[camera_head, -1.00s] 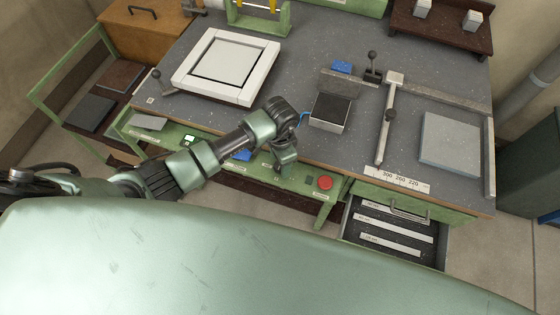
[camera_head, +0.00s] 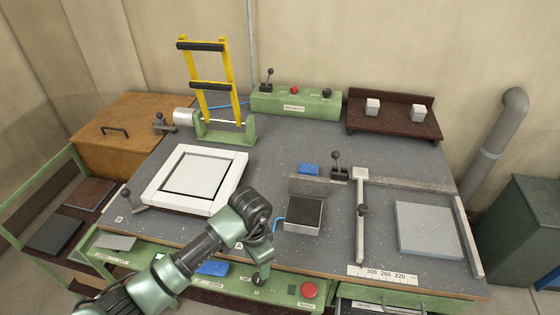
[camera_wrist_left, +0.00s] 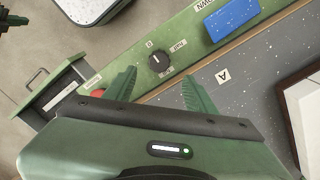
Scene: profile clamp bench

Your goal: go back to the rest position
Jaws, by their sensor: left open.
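My left arm reaches in from the lower left in the head view. My left gripper (camera_head: 262,274) points down over the green front panel of the bench, left of the red button (camera_head: 309,290). In the left wrist view its two green fingers (camera_wrist_left: 160,88) are spread with nothing between them. A black rotary knob (camera_wrist_left: 159,61) on the panel shows just beyond the gap between the fingers. Whether a finger touches the panel cannot be told. My right gripper is not seen in the head view.
On the grey bench top lie a white frame (camera_head: 157,201), a dark-topped block (camera_head: 303,216), a metal stop bar (camera_head: 361,230) and a grey plate (camera_head: 428,229). A yellow rack (camera_head: 228,85) stands behind. A blue button (camera_wrist_left: 230,18) is on the panel.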

